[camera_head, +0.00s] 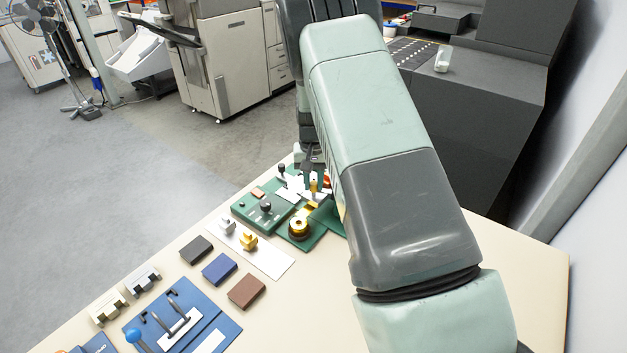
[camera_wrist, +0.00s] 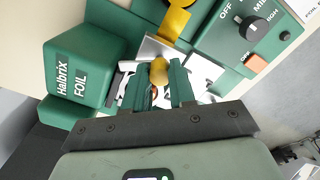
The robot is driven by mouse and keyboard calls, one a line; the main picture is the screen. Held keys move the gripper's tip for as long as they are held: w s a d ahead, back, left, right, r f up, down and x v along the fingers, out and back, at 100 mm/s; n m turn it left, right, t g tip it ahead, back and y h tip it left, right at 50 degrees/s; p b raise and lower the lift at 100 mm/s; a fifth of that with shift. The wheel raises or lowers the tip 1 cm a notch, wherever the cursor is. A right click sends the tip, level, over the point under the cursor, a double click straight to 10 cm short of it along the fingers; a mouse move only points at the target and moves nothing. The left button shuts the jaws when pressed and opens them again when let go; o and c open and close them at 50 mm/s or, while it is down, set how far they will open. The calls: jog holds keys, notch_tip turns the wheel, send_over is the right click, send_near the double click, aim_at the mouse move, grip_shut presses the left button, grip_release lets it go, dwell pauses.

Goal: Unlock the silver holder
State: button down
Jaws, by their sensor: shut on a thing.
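My gripper (camera_wrist: 163,82) is shut on a yellow-gold rounded knob (camera_wrist: 159,70) at the green foil machine (camera_wrist: 88,65) marked "Halbrix FOIL". In the head view my gripper (camera_head: 314,182) points down at the far end of the table, partly hidden by my arm. A silver plate-like part (camera_wrist: 150,48) lies just beyond the knob, under a gold strip (camera_wrist: 176,20); whether it is the silver holder I cannot tell. A small silver-grey piece (camera_head: 227,225) stands on a white sheet next to a gold piece (camera_head: 248,241).
A green control box (camera_wrist: 250,25) with a black dial and orange switch stands beside the machine. A gold roll (camera_head: 299,228) is in front. Black (camera_head: 195,249), blue (camera_head: 219,269) and brown (camera_head: 247,291) blocks and a blue board (camera_head: 205,325) lie nearer. The table's right side is clear.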

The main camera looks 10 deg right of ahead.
aim_at(313, 183)
jog(key=m, duration=0.5)
jog(key=shift+m, duration=0.4)
dwell(0.3)
jog(key=c, duration=0.9)
grip_release()
notch_tip(313, 183, up, 11)
jog(key=shift+f, duration=0.1)
